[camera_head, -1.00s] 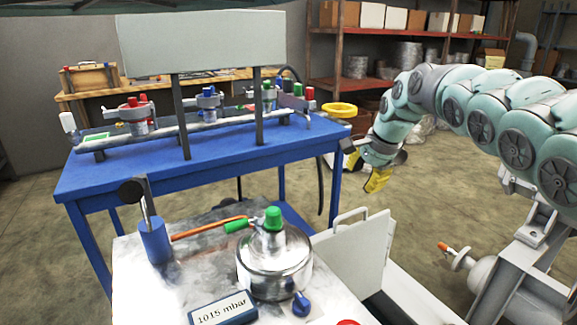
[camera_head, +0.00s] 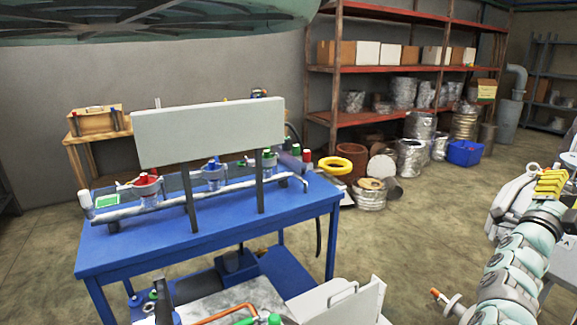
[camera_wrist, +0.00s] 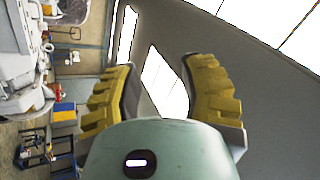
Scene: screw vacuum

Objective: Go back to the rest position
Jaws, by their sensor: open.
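My gripper (camera_head: 550,184), with yellow ridged fingers, is raised at the right edge of the head view, at the top of my pale green arm. It is well to the right of the blue table and apart from it. In the wrist view my gripper (camera_wrist: 157,92) has its two yellow fingers spread apart. Nothing is between them, and a grey wall and bright windows show behind. The far end of my arm's base is cut off by the picture's lower edge.
The blue table (camera_head: 310,215) carries a metal pipe assembly and a grey panel (camera_head: 210,130). A metal-topped cart (camera_head: 235,292) stands in front. Red shelves (camera_head: 400,69) with boxes and metal cans line the back. Open floor (camera_head: 420,225) lies between the table and my arm.

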